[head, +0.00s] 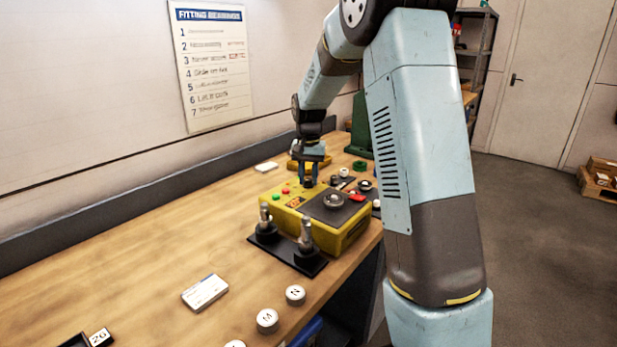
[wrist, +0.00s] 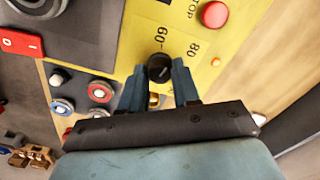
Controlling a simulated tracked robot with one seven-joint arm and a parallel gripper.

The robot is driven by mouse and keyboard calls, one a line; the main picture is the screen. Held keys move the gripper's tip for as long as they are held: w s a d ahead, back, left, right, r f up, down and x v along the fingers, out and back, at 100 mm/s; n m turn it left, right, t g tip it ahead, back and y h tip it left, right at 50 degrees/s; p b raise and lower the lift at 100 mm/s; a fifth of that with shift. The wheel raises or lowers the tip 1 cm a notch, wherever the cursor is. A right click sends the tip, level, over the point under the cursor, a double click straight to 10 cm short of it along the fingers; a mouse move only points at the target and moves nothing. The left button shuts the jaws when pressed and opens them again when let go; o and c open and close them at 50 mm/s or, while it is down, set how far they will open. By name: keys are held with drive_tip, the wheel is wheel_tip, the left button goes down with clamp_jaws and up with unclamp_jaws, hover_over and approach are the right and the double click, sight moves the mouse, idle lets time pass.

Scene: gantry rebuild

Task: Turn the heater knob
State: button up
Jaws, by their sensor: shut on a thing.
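The yellow heater unit (head: 343,242) stands on the bench, with buttons and a dark plate on top. In the wrist view, its yellow panel (wrist: 140,32) carries "60" and "80" marks around the small black heater knob (wrist: 159,67), which has a pale pointer line. My gripper (wrist: 158,71) has one blue finger on each side of the knob and is shut on it. In the head view, my gripper (head: 308,178) points down onto the far part of the unit and hides the knob.
A red button (wrist: 215,14) marked STOP sits close to the knob. A black base with two upright posts (head: 305,235) stands in front of the unit. A white card (head: 204,292) and round lettered caps (head: 267,320) lie nearer.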

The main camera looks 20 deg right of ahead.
sight(308, 179)
drive_tip(key=m, duration=0.3)
drive_tip(key=shift+m, duration=2.3)
drive_tip(key=o, duration=1)
drive_tip(key=shift+o, duration=0.2)
wheel_tip(308, 179, up, 14)
drive_tip(key=shift+f, duration=0.15)
